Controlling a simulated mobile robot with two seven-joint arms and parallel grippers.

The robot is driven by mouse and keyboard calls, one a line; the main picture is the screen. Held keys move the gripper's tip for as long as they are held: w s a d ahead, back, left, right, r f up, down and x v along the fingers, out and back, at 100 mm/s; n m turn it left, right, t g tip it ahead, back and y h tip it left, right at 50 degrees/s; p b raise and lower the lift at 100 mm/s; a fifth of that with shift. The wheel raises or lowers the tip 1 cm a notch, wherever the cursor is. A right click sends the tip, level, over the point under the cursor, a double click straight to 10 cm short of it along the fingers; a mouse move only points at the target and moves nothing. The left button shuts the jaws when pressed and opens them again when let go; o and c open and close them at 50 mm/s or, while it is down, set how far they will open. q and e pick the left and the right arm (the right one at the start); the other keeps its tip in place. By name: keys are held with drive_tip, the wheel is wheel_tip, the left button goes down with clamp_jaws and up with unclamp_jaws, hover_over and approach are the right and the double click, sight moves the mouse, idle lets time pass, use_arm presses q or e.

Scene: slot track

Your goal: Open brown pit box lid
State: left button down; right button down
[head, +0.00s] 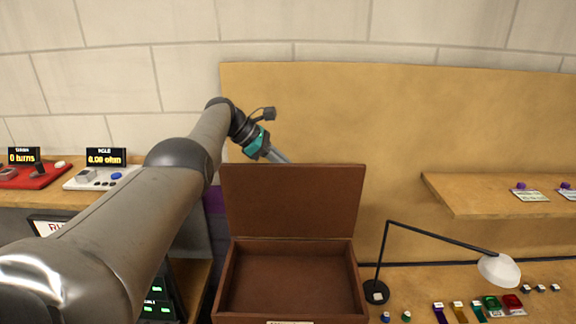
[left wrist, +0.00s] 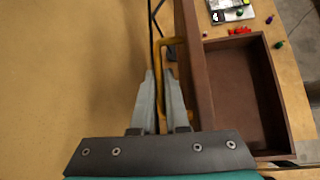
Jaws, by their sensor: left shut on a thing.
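The brown pit box (head: 354,277) stands open on the bench in the head view, and its inside looks empty. Its lid (head: 292,200) stands roughly upright at the back edge. In the left wrist view the lid (left wrist: 197,65) is seen nearly edge-on, beside the open box (left wrist: 286,92). A yellow handle (left wrist: 162,95) shows at the lid's outer side, between my left fingers. My left gripper (left wrist: 160,80) is shut on this handle. In the head view my left gripper (head: 280,157) reaches behind the lid's top left, its fingertips hidden. My right gripper is in neither view.
A black desk lamp (head: 440,240) stands right of the box, with several small coloured items around its base and shade. A wooden shelf (head: 480,208) is at the right. Red (head: 40,178) and white (head: 95,178) devices sit at the left. A board rises behind the lid.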

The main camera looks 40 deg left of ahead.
use_arm(q)
drive_tip(key=shift+s+d+f, duration=0.1)
drive_tip(key=shift+s+f, duration=0.05)
drive_tip(key=shift+f, duration=0.2)
drive_tip(key=c, duration=1.3)
unclamp_jaws()
drive_tip(key=shift+o, duration=0.5)
drive_tip(key=shift+w, duration=0.2)
drive_tip(key=shift+r, duration=0.1)
drive_tip(key=shift+r, duration=0.1)
drive_tip(key=v, duration=1.5)
drive_tip(key=shift+b, duration=0.3)
